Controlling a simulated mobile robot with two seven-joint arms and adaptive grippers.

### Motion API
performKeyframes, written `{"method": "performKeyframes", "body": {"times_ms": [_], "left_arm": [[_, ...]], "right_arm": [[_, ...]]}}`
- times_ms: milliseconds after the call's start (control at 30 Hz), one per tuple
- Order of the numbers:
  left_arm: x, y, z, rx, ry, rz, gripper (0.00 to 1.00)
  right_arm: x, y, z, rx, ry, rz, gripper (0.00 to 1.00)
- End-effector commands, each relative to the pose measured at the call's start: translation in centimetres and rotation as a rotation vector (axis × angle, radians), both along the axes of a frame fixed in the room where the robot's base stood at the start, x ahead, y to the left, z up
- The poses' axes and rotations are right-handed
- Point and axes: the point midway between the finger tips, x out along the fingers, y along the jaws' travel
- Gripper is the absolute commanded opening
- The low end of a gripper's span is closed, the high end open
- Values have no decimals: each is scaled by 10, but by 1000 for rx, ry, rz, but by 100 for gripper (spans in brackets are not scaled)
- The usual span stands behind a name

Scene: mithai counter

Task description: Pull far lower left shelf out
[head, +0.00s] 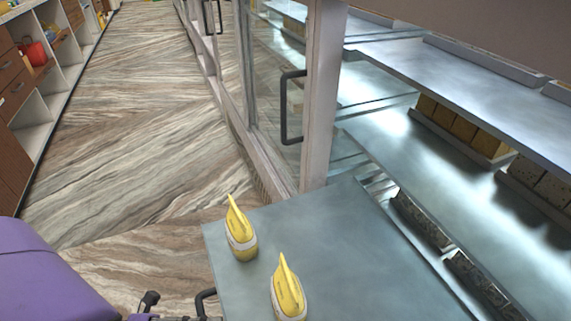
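A grey metal shelf (340,245) sticks out of the glass-fronted cabinet, past the door frame, over the floor. Two yellow-and-white bottles with pointed tops stand on it, one nearer (288,295) and one farther (240,240). My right gripper is not in view.
A glass door with a black handle (291,106) stands beyond the shelf. Inside the cabinet, an upper shelf (470,85) and a lower level hold yellow boxes (455,125) and speckled sweets (420,218). Wooden drawers (15,90) line the left. The floor (140,110) between is clear.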

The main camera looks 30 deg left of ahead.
Motion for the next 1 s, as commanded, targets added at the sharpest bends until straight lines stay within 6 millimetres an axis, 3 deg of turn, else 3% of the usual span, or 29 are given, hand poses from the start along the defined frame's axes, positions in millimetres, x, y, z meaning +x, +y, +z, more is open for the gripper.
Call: {"method": "performKeyframes", "body": {"times_ms": [500, 533, 633, 1000], "left_arm": [[-7, 5, -3, 9, 6, 4, 0], [-7, 5, -3, 9, 6, 4, 15], [-7, 5, -3, 7, 5, 4, 28], [-7, 7, -2, 3, 3, 2, 30]], "right_arm": [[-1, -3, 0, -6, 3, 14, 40], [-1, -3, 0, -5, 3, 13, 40], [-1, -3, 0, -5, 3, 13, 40], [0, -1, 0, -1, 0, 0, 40]]}}
